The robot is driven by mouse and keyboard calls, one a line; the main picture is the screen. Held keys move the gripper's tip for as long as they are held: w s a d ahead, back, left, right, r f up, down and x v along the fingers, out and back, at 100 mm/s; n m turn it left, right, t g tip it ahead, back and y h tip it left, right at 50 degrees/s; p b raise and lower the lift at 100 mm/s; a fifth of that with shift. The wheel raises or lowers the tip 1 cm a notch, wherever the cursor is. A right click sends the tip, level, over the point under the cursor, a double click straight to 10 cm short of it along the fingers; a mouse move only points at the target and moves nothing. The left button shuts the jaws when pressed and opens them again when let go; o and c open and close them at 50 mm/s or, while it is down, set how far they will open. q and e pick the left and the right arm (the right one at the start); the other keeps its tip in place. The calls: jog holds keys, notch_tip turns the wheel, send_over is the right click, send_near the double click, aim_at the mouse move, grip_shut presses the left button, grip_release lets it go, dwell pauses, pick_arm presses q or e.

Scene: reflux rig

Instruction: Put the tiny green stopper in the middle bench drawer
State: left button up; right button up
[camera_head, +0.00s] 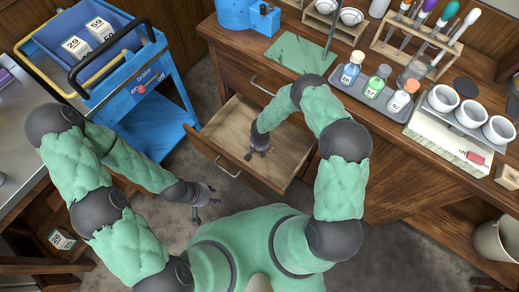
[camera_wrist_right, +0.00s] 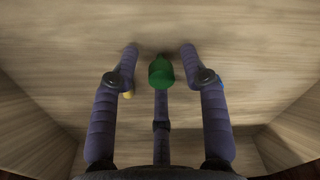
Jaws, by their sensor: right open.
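The green stopper (camera_wrist_right: 161,72) shows in the right wrist view, in front of the pale wooden drawer floor, between the spread fingers of my right gripper (camera_wrist_right: 160,52). The fingers are open; whether the stopper touches the middle finger or the floor I cannot tell. In the head view my right gripper (camera_head: 260,150) reaches down into an open bench drawer (camera_head: 228,126), below a shut drawer with a handle. The stopper is not discernible there. My left gripper (camera_head: 203,207) hangs empty over the floor, left of the open drawer, its fingers apart.
A small yellow thing (camera_wrist_right: 128,95) shows by the left finger in the wrist view. A blue cart (camera_head: 150,105) stands left of the drawer. The bench top holds a green mat (camera_head: 300,54), a bottle tray (camera_head: 352,91), a test-tube rack (camera_head: 420,45) and white cups (camera_head: 443,97).

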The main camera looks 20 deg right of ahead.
notch_tip(320, 180, up, 12)
jog(key=p, duration=0.4)
jog(key=shift+s+f, duration=0.2)
jog(key=shift+s, duration=0.1)
